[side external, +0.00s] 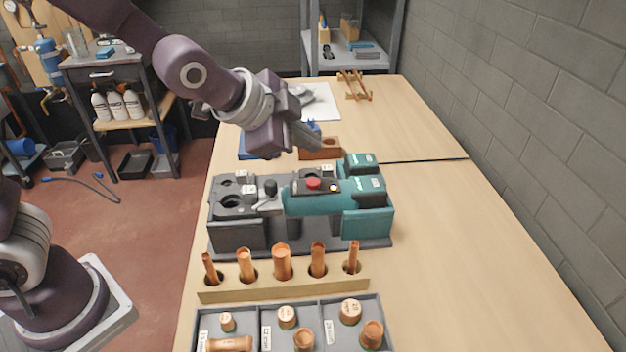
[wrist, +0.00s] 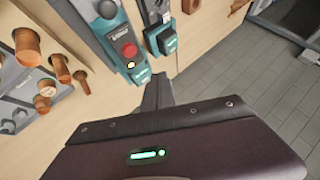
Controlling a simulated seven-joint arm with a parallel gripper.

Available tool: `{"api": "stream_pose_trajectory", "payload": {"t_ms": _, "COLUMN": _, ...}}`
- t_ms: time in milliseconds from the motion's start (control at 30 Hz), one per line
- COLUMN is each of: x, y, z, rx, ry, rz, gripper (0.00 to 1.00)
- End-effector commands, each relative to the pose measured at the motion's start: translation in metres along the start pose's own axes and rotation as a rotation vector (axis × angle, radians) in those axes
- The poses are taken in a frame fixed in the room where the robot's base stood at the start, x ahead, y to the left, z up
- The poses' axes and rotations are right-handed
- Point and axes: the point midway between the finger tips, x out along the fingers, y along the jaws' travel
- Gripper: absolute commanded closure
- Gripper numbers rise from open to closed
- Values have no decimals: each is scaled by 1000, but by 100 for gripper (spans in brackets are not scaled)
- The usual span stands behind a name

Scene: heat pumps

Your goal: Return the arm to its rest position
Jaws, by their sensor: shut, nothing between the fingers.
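My gripper (side external: 308,138) is above the workbench, just behind and over the teal and dark grey machine (side external: 330,200). Its fingers are together, with nothing visible between them. In the wrist view the gripper fingers (wrist: 158,90) show at the middle, pointing away from the dark gripper body with a green light. The teal machine's red button (side external: 313,183) shows on its top, and it also shows in the wrist view (wrist: 130,50). My arm reaches in from the upper left.
Several copper pipes (side external: 282,262) stand in a wooden rack in front of the machine. A grey divided tray (side external: 265,325) holds copper fittings at the front. A copper-brown block (side external: 318,148) sits behind the machine. The bench's right side is clear up to the block wall (side external: 530,120).

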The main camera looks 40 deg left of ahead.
Motion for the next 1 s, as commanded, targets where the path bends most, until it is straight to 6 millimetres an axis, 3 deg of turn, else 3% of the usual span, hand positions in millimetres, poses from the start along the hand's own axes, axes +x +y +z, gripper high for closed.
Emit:
{"api": "stream_pose_trajectory", "payload": {"t_ms": 67, "x": -2, "y": -1, "z": 1, "rx": -10, "ry": -2, "rz": 1, "gripper": 100}}
{"api": "stream_pose_trajectory", "payload": {"t_ms": 133, "x": -20, "y": -4, "z": 8, "rx": -78, "ry": -16, "rz": 10, "gripper": 100}}
{"api": "stream_pose_trajectory", "payload": {"t_ms": 267, "x": -97, "y": 0, "z": 44, "rx": -376, "ry": -94, "rz": 44, "gripper": 100}}
{"api": "stream_pose_trajectory", "payload": {"t_ms": 400, "x": -174, "y": 36, "z": 93, "rx": -681, "ry": -213, "rz": 53, "gripper": 100}}
{"api": "stream_pose_trajectory", "payload": {"t_ms": 500, "x": -206, "y": 63, "z": 118, "rx": -826, "ry": -283, "rz": 38, "gripper": 100}}
{"api": "stream_pose_trajectory", "payload": {"t_ms": 633, "x": -222, "y": 81, "z": 133, "rx": -906, "ry": -330, "rz": 27, "gripper": 100}}
{"api": "stream_pose_trajectory", "payload": {"t_ms": 1000, "x": -222, "y": 82, "z": 134, "rx": -910, "ry": -335, "rz": 28, "gripper": 100}}
